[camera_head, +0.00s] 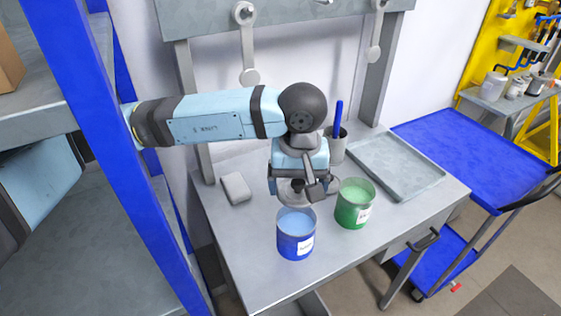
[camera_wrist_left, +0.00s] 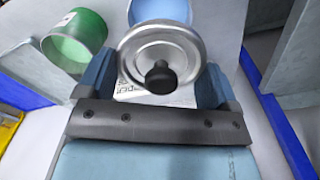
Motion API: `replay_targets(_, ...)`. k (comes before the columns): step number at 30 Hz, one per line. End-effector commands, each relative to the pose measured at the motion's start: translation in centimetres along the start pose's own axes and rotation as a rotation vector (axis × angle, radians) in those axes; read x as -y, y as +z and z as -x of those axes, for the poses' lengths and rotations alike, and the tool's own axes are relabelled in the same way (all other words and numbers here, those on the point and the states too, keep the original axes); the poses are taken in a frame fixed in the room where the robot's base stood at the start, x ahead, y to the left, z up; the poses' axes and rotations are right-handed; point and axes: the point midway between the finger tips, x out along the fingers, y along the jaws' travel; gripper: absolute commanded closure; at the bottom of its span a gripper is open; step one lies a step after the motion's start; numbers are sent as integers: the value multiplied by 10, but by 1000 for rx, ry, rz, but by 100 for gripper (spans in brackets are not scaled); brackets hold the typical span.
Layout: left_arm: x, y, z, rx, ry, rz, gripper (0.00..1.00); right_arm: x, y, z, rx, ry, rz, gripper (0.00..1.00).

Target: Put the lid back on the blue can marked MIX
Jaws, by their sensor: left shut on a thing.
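The blue can (camera_head: 296,238) stands upright and uncovered near the front of the grey table, with light blue contents and a white label too small to read. My left gripper (camera_head: 298,188) is shut on a round metal lid (camera_wrist_left: 160,55) with a black knob, which sits between its fingers in the left wrist view. In the head view the lid (camera_head: 287,198) is partly hidden by the gripper, just behind the can's rim. In the wrist view the can's light blue top (camera_wrist_left: 165,9) shows beyond the lid. My right gripper is not in view.
A green can (camera_head: 355,204) stands open close to the right of the blue can. Behind are a cup (camera_head: 337,150) with a blue stick, and a grey tray (camera_head: 360,153). A grey block (camera_head: 236,188) lies at left. A blue cart (camera_head: 440,135) stands right of the table.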

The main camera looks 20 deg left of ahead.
Motion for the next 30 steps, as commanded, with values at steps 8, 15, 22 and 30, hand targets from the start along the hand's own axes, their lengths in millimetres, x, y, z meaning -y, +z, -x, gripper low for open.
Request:
replay_targets(8, -1, 2, -10, 2, -1, -22, 37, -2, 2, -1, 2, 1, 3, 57)
replay_targets(15, -1, 2, -30, 2, 0, -20, 37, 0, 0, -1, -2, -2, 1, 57)
replay_targets(22, -1, 1, -57, 0, 0, -20, 37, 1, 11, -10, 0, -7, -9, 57)
replay_targets(30, -1, 1, -65, 0, 0, -19, 37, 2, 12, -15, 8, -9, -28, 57)
